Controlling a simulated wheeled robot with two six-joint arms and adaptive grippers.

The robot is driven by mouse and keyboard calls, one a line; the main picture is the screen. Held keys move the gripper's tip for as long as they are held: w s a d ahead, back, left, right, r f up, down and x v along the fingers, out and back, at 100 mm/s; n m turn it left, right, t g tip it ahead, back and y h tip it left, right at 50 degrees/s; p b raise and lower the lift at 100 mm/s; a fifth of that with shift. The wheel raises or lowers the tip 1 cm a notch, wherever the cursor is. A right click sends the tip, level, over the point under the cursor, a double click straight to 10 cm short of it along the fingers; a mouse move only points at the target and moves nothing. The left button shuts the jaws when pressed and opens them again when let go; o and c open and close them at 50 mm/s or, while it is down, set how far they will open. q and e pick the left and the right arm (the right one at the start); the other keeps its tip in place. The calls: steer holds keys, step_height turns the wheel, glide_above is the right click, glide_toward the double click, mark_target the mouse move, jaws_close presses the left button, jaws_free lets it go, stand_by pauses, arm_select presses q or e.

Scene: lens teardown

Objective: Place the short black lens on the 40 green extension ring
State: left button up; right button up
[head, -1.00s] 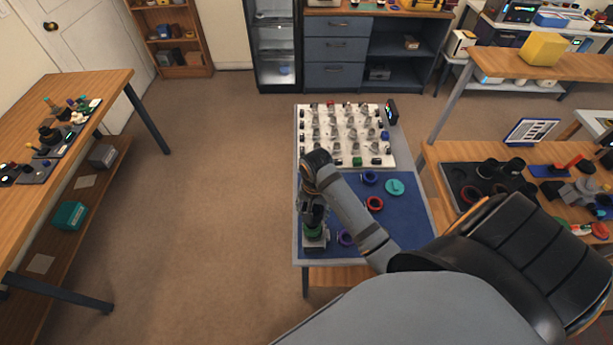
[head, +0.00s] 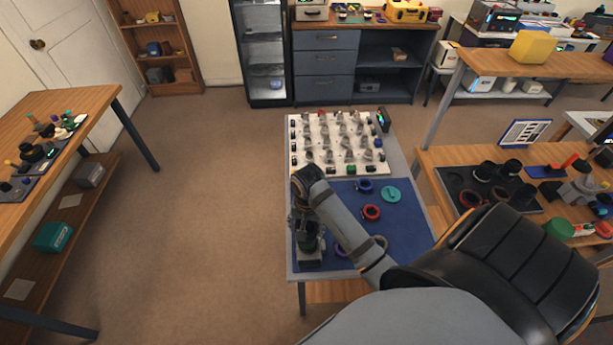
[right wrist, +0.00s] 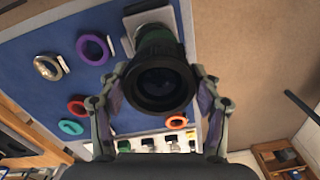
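The short black lens (right wrist: 160,88) is between the two fingers of my right gripper (right wrist: 160,80), its wide dark rim facing the wrist camera. The fingers appear to press on its sides. Directly behind it in line is the green extension ring (right wrist: 160,38), on a pale grey block (right wrist: 135,30). In the head view, the ring shows as a little green (head: 308,246) under my right gripper (head: 306,232), at the left front of the blue mat. I cannot tell whether the lens touches the ring. My left gripper is not in view.
A purple ring (right wrist: 94,48) and a gold ring (right wrist: 48,66) lie nearby on the blue mat (head: 400,225). A red ring (head: 371,213), blue ring (head: 364,186) and teal disc (head: 391,195) lie farther back. A white board (head: 338,142) with several small parts stands behind.

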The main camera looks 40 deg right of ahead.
mark_target(307, 224)
steer(key=shift+o, duration=1)
step_height(307, 224, up, 8)
steer(key=shift+d+f+p, duration=0.1)
steer(key=shift+p, duration=0.8)
arm_select(q)
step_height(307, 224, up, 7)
steer(key=p, duration=0.4)
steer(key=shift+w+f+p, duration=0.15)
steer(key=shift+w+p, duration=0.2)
steer(key=shift+p, duration=0.05)
arm_select(e)
step_height(307, 224, up, 5)
steer(key=shift+s+f, duration=0.1)
steer(key=shift+f, duration=0.1)
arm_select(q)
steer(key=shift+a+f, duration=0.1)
